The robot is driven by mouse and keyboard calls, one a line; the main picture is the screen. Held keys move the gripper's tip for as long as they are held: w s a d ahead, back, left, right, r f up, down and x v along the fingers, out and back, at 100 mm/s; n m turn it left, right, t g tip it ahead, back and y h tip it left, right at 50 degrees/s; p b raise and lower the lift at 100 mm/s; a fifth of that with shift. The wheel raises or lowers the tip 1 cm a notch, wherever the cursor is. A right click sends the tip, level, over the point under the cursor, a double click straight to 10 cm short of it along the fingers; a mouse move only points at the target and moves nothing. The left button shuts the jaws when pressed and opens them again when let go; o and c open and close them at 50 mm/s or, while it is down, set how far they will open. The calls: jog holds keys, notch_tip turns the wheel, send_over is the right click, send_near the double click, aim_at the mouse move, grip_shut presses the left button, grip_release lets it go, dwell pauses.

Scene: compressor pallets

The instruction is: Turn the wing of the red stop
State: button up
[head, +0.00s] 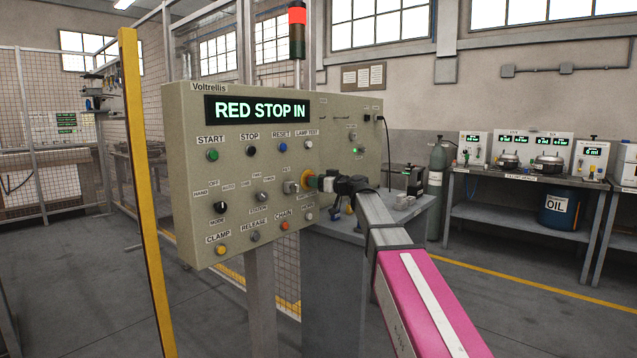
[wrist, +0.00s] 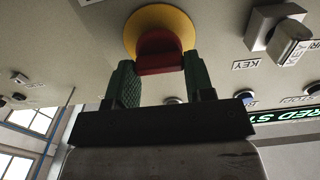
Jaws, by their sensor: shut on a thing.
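The red stop (wrist: 159,52) shows in the wrist view as a red wing on a round yellow base (wrist: 183,22). My gripper (wrist: 159,85) has its two green fingers on either side of the red wing, shut on it. In the head view my gripper (head: 322,184) reaches the panel at the stop's yellow base (head: 308,181), and the arm hides most of the red wing. The beige control panel (head: 190,122) has a display (head: 258,110) that reads RED STOP IN.
A key switch (wrist: 278,32) stands out from the panel close beside the stop. Several buttons, such as the green START button (head: 212,155), surround it. A yellow post (head: 147,190) stands left of the panel. A grey bench (head: 400,222) is behind my arm.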

jog(key=shift+m, duration=0.3)
jog(key=shift+w+d+m, duration=0.1)
jog(key=shift+m, duration=3)
jog(key=o, duration=0.9)
jog(key=v, duration=1)
jog(key=shift+s+d, duration=0.3)
jog(key=shift+c, duration=0.2)
